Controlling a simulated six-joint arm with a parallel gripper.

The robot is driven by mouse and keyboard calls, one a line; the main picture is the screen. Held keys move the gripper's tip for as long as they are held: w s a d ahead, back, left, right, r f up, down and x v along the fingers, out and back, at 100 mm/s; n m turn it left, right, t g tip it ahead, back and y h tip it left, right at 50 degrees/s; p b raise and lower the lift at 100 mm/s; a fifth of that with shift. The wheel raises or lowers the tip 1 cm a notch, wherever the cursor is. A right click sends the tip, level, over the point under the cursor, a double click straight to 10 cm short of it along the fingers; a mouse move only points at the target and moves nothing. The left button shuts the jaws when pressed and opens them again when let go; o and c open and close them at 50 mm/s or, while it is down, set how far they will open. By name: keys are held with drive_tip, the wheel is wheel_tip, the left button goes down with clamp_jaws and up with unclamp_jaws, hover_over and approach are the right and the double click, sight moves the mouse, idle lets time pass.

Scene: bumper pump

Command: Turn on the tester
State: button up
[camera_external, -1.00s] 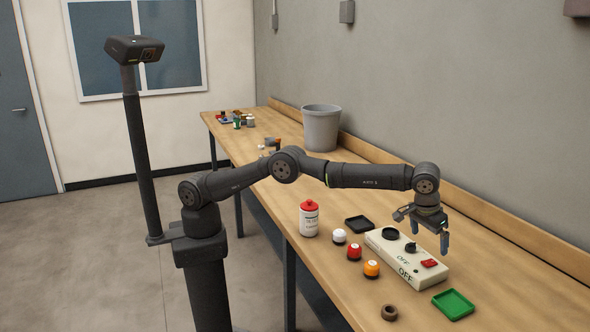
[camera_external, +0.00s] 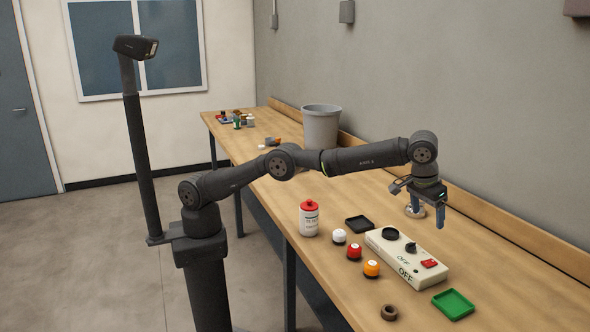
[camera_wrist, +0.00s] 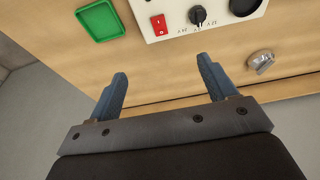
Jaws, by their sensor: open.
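The tester is a long cream box (camera_external: 390,256) on the bench, with a red rocker switch (camera_external: 429,264), a black pointer knob (camera_external: 410,247) and a round black socket (camera_external: 390,233). "OFF" is printed on its top and front. In the wrist view, the red switch (camera_wrist: 159,25) and knob (camera_wrist: 197,15) lie beyond my fingertips, near the top edge. The switch's position is too small to tell. My gripper (camera_external: 427,212) is open and empty, raised above the bench on the wall side of the tester, touching nothing. Its blue fingers (camera_wrist: 162,72) are spread apart.
A green tray (camera_external: 453,304), brown ring (camera_external: 389,312), orange (camera_external: 371,269), red (camera_external: 354,252) and white (camera_external: 339,236) capped pieces, black tray (camera_external: 359,224) and red-capped bottle (camera_external: 309,218) surround the tester. A metal piece (camera_wrist: 261,62) lies near my gripper. A grey bin (camera_external: 321,127) stands farther back.

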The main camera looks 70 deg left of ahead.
drive_tip(key=c, duration=0.7)
drive_tip(key=shift+f+n+t+y, duration=0.3)
drive_tip(key=shift+f, duration=0.15)
drive_tip(key=c, duration=0.7)
drive_tip(key=f+n+t+y, duration=0.1)
drive_tip(key=f+t, duration=0.1)
drive_tip(key=a+f+n+t+y, duration=0.1)
drive_tip(key=f+t, duration=0.1)
drive_tip(key=shift+s+a+f+y, duration=0.15)
drive_tip(key=shift+s+a+y, duration=0.05)
drive_tip(key=shift+y, duration=0.1)
clamp_jaws()
drive_tip(key=s+d+f+m+t+h, duration=0.1)
drive_tip(key=s+f+m+t+h, duration=0.1)
drive_tip(key=s+t, duration=0.4)
drive_tip(key=shift+s+d+f+m+h, duration=0.3)
drive_tip(key=shift+s+f+h, duration=0.25)
drive_tip(key=shift+f, duration=0.5)
drive_tip(key=shift+w, duration=0.1)
